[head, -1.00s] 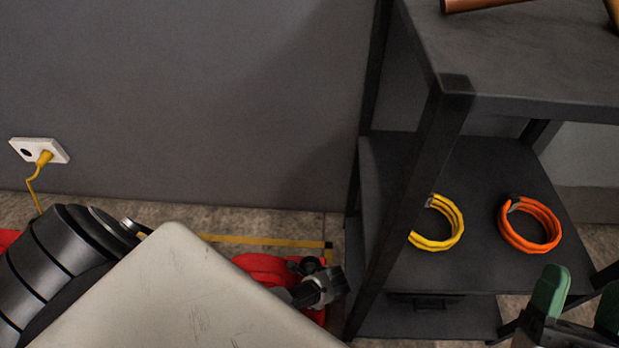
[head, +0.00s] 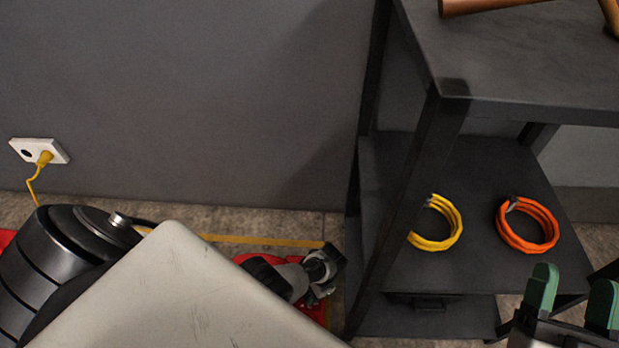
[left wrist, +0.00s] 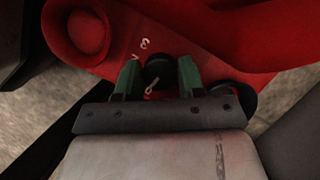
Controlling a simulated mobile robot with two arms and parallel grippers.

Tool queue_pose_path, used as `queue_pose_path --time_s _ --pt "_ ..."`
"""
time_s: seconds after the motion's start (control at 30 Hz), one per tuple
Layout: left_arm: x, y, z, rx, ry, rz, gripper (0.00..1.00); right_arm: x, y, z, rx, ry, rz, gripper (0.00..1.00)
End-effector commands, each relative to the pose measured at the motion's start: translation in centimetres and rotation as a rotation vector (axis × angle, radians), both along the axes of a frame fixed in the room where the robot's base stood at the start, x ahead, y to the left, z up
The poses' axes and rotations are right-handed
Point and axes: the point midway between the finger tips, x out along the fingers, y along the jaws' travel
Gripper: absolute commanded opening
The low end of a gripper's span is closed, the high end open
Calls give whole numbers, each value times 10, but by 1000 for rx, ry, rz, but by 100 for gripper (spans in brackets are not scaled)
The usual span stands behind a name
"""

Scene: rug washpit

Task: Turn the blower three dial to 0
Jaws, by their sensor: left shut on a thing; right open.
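The red blower (left wrist: 215,38) lies under my left gripper (left wrist: 158,80), seen in the left wrist view. Its black round dial (left wrist: 157,68) sits between the two green fingers, which are shut on it. A white 3 shows above and left of the dial, and a white 0 shows just below it. Another white mark on the left is hard to read. In the head view the end of my left arm is low over the red blower, mostly hidden by a pale panel. My right gripper (head: 571,300) is open and empty at the lower right.
A dark shelf rack (head: 490,100) stands right of the blower, with a yellow hose coil (head: 457,222) and an orange hose coil (head: 528,245) on its middle shelf. A white wall socket (head: 22,150) holds a yellow plug. The grey wall is behind.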

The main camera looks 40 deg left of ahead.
Motion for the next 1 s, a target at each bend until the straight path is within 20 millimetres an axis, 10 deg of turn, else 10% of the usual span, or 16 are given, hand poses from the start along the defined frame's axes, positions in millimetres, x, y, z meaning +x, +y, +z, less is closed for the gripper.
queue_pose_path --time_s 0.97,1.0 --pt "-1 1 -1 0 1 229 16 0 0 0 0 0 0 65" --pt "-1 1 -1 1 1 228 42 0 0 0 0 0 0 65"
